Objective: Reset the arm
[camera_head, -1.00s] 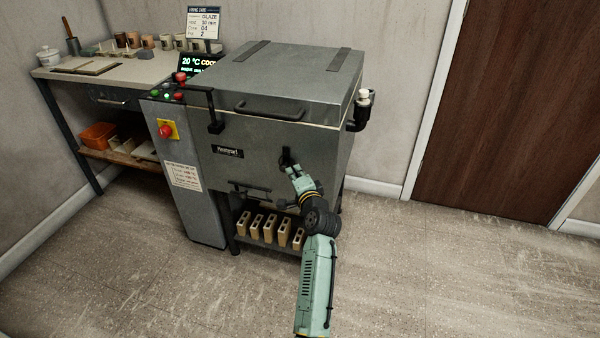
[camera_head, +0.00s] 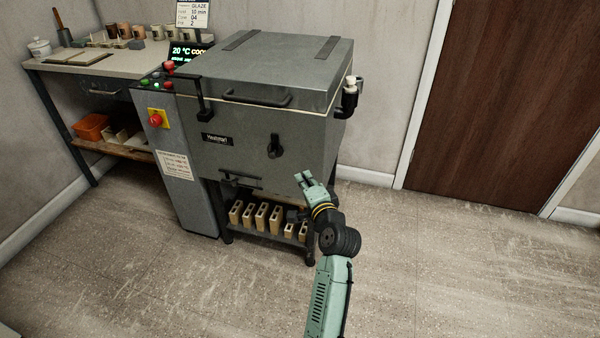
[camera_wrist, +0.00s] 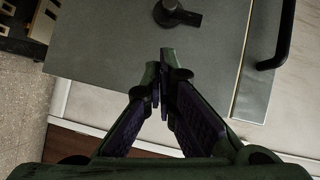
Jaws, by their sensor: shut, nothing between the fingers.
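My arm ends in a green gripper (camera_head: 304,181), seen in the head view in front of the lower right part of the grey kiln (camera_head: 245,143). The gripper is apart from the black knob (camera_head: 275,146) on the kiln front, which is above and to its left there. In the wrist view my gripper (camera_wrist: 159,102) has its fingertips together with nothing between them. The knob (camera_wrist: 177,14) shows beyond the fingertips on the grey kiln front.
A control column (camera_head: 187,180) with a red button stands left of the kiln. A worktable (camera_head: 110,66) with pots is at the back left. Several tan blocks (camera_head: 262,216) sit on the rack below the kiln. A brown door (camera_head: 490,100) is at right. The floor at right is clear.

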